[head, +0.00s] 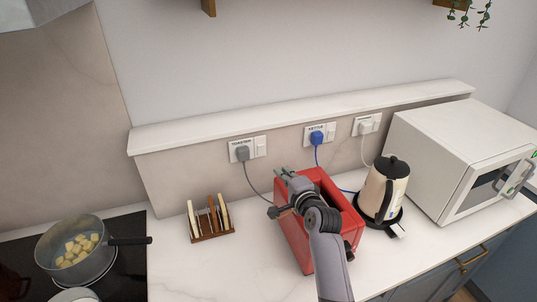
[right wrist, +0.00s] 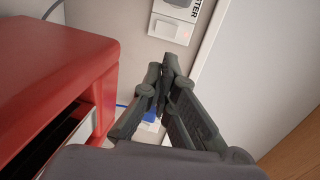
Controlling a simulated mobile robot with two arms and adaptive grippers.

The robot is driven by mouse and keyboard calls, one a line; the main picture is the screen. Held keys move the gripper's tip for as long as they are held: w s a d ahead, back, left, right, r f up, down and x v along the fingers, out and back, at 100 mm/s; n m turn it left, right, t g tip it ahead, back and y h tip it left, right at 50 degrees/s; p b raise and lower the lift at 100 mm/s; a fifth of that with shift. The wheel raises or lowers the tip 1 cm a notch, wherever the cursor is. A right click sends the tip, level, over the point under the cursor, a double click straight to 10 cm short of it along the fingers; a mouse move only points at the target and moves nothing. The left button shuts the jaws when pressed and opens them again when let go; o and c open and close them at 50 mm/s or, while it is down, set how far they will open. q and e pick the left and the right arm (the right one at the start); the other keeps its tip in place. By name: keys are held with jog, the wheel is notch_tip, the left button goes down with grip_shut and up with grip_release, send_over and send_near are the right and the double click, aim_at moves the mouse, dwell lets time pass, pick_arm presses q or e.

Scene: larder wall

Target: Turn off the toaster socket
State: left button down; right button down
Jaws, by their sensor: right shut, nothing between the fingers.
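The toaster socket (head: 260,147) is a white wall plate labelled TOASTER, with a grey plug (head: 242,153) on its left and a switch on its right. Part of this socket also shows at the top of the right wrist view (right wrist: 172,29), with the end of its label and a small reddish mark by the switch. The red toaster (head: 297,232) stands on the worktop below. My right gripper (head: 284,175) is shut and empty, above the toaster's left rear side and short of the socket; its closed fingertips show in the wrist view (right wrist: 162,72). My left gripper is out of view.
A kettle socket (head: 329,132) with a blue plug and a third socket (head: 376,121) are to the right. A kettle (head: 385,188), microwave (head: 437,150), toast rack (head: 212,234) and pot (head: 75,252) stand around. A ledge (head: 300,112) runs above the sockets.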

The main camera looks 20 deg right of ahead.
jog(key=b, duration=0.8)
send_near(264, 147)
notch_tip(264, 147, down, 3)
jog(key=w, duration=0.4)
jog(key=w+b, duration=0.1)
jog(key=w, duration=0.1)
jog(key=shift+r+b, duration=0.25)
jog(key=shift+b, duration=0.1)
jog(key=shift+w+d+r, duration=0.1)
jog(key=shift+w+r, duration=0.1)
jog(key=shift+w, duration=0.15)
jog(key=shift+r, duration=0.1)
